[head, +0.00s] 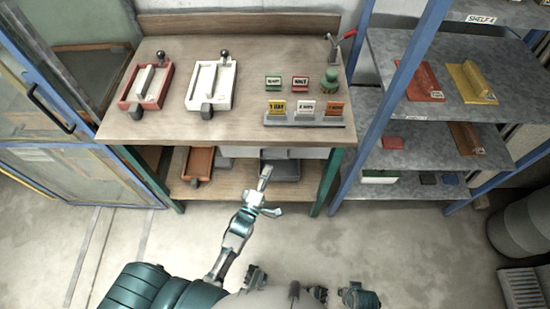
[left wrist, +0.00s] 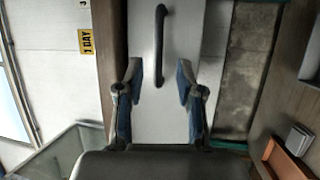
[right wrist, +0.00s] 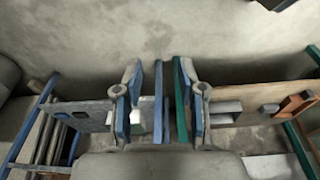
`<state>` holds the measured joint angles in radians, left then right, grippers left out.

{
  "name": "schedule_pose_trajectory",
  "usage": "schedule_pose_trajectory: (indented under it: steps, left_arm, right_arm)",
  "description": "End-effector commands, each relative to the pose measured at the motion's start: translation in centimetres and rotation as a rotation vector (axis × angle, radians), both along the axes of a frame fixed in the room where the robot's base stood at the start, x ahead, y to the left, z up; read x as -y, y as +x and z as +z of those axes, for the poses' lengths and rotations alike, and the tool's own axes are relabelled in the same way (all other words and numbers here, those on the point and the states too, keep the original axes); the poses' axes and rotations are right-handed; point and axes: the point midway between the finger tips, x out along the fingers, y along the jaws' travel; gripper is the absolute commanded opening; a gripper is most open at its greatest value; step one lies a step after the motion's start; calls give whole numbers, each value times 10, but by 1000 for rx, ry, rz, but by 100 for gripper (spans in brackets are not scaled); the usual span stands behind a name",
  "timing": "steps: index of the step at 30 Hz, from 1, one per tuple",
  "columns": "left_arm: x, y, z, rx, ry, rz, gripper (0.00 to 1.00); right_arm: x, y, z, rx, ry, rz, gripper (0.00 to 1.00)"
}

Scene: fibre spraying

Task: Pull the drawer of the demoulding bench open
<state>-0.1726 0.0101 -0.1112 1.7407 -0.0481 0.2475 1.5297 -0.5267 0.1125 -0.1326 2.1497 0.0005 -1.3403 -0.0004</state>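The demoulding bench (head: 165,122) stands ahead with its pale drawer (head: 312,153) under the top, apparently closed. In the left wrist view the drawer front (left wrist: 180,110) fills the middle, with a dark bar handle (left wrist: 160,45) on it. My left gripper (head: 272,191) is open and empty in front of the drawer. In the left wrist view its fingers (left wrist: 160,75) stand on either side of the handle's near end, and I cannot tell how far short of it they are. My right gripper (right wrist: 163,95) is open and empty, pointing towards the bench and shelves from a distance.
Two moulds, a red one (head: 146,86) and a white one (head: 211,85), lie on the bench top beside several labelled signs. A lower shelf holds an orange tray (head: 198,163) and a grey tray (head: 285,171). A blue-framed rack (head: 388,100) stands right. The floor before the bench is clear.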

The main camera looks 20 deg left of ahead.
Motion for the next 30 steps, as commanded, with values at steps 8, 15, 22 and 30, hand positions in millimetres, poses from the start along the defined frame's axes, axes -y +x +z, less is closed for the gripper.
schedule_pose_trajectory:
  steps: [8, 15, 22, 30]
  left_arm:
    - [5, 50, 8, 0, -1, 1, 37]
    - [7, 63, 10, -1, 1, 0, 37]
    - [7, 63, 10, -1, 1, 0, 34]
    - [7, 63, 10, -2, 1, 0, 0]
  right_arm:
    - [0, -1, 13, 3, 1, -2, 40]
    - [0, -7, 18, -4, 2, -3, 40]
    - [0, -6, 20, 0, 2, -2, 40]
    - [2, -3, 20, 4, -3, 1, 40]
